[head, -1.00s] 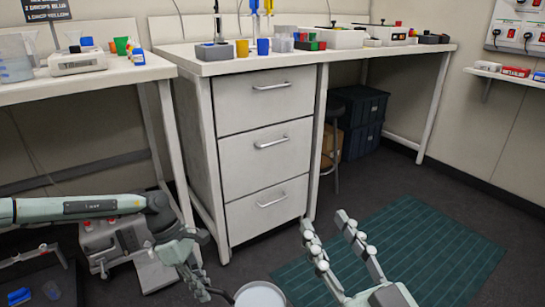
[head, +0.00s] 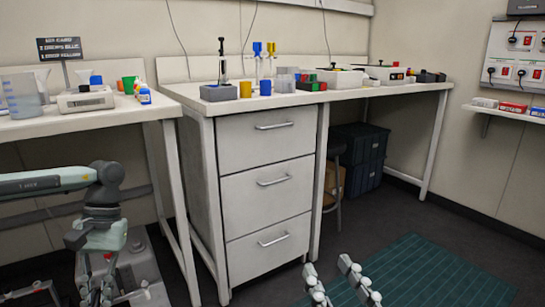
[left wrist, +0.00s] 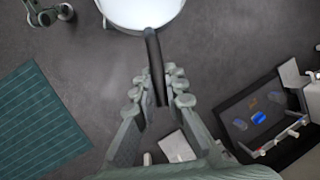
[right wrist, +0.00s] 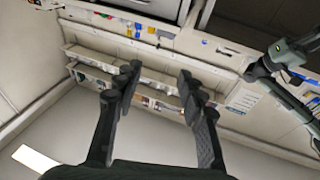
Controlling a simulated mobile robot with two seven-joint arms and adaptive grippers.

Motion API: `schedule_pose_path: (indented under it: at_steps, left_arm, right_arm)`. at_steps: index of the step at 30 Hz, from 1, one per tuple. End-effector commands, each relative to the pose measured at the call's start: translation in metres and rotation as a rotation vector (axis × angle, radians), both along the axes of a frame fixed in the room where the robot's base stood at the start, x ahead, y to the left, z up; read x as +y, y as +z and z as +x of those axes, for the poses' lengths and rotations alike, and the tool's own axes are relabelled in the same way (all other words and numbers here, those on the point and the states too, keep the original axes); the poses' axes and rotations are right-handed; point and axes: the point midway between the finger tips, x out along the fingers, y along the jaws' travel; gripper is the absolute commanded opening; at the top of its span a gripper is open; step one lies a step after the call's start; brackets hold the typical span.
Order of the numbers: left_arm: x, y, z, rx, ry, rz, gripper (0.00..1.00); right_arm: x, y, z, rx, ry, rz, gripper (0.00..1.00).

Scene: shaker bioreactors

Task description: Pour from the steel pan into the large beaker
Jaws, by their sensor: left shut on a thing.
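The steel pan (left wrist: 140,12) shows at the top of the left wrist view, with a pale round inside and a dark handle (left wrist: 154,60). My left gripper (left wrist: 158,88) is shut on that handle. In the head view my left gripper (head: 98,292) is low at the left, beside the left bench, and the pan is out of view. The large beaker (head: 22,102), clear with blue markings, stands on the left bench at the picture's left edge. My right gripper (head: 331,272) is open and empty at the bottom; it also shows in the right wrist view (right wrist: 158,82).
On the left bench (head: 70,124) stand a scale (head: 86,100), a green cup (head: 128,84) and small bottles next to the beaker. A sign stands behind. A drawer cabinet (head: 265,185) stands right of the bench. A teal mat (head: 420,275) lies on open floor.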

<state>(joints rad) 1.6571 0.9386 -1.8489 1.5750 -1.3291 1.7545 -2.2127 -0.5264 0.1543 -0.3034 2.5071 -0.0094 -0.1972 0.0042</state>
Motion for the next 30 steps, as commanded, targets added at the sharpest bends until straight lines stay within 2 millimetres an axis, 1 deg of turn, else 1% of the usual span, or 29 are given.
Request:
schedule_pose_path:
  at_steps: [1,5,8,15,22,23,26,29,30]
  left_arm:
    - [-0.010,-0.001,0.002,0.001,-0.021,-0.001,0.00]
    - [-0.028,-0.001,0.006,0.000,-0.064,0.000,0.00]
    - [-0.044,0.000,0.009,0.000,-0.106,0.000,0.00]
    - [-0.096,0.000,0.014,0.001,-0.236,0.000,0.00]
    - [-0.145,0.000,0.013,0.001,-0.357,0.000,0.00]
    - [-0.143,0.004,0.014,0.000,-0.352,0.001,0.00]
    - [-0.141,0.011,0.014,0.000,-0.347,0.000,0.00]
    - [-0.141,0.019,0.014,0.000,-0.347,0.000,0.00]
    - [-0.141,0.023,0.013,0.000,-0.347,0.000,0.00]
  right_arm:
    - [0.000,0.000,0.000,0.000,0.000,0.000,0.40]
    - [0.000,0.000,0.000,0.000,0.000,0.000,0.40]
    - [0.000,0.000,0.000,0.000,0.000,0.000,0.40]
    - [0.000,0.000,0.000,0.000,0.000,0.000,0.40]
    - [0.000,0.000,0.000,0.000,0.000,0.000,0.40]
    - [-0.001,-0.004,0.002,0.023,-0.003,-0.011,0.40]
    - [-0.005,-0.026,0.010,0.103,-0.016,-0.049,0.40]
    - [-0.011,-0.053,0.016,0.194,-0.030,-0.091,0.40]
    - [-0.015,-0.065,0.018,0.238,-0.038,-0.110,0.40]
